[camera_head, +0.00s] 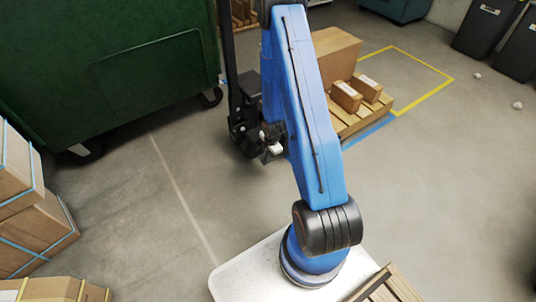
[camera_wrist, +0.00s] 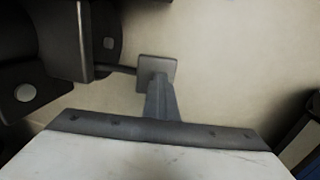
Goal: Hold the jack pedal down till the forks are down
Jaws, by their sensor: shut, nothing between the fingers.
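The jack pedal (camera_wrist: 157,68) is a small grey square plate on a thin rod, in the upper middle of the wrist view. The rod runs left to the dark body of the jack (camera_wrist: 65,40). My gripper (camera_wrist: 160,88) is shut and empty, its fingertips at the near edge of the pedal; I cannot tell whether they touch it. In the head view the black jack (camera_head: 238,110) stands behind my blue arm, which hides much of it. The pedal is not clear there. The forks are hidden or cannot be made out, so their height does not show.
A wooden pallet (camera_head: 350,122) with cardboard boxes (camera_head: 336,55) stands behind my arm, by a yellow floor outline (camera_head: 430,92). A green container (camera_head: 110,70) is at the left, stacked boxes (camera_head: 35,215) nearer. Dark bins (camera_head: 487,28) stand at the far right. The right floor is mostly clear.

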